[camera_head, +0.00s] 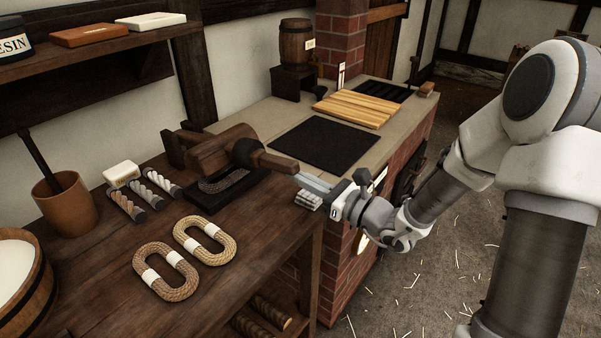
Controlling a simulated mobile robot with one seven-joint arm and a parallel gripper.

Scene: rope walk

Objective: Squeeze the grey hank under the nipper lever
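The nipper (215,152) is a wooden device standing on the dark bench, with a black base (212,203). Its lever (276,162) reaches out to the right and ends close to my gripper. A grey hank (222,182) lies in the black base, below the wooden jaw; the jaw hides part of it. My gripper (311,182) comes in from the right, with its fingertips at or just beside the lever's end. I cannot tell whether they touch it, or whether the fingers are open or shut.
Two tan rope hanks (167,284) (228,243) with white bands lie in front on the bench. Several short rope pieces (126,205), a brown pot (68,209) and a wooden tub (38,285) are at left. A black mat (323,145) and slatted board (356,108) lie behind.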

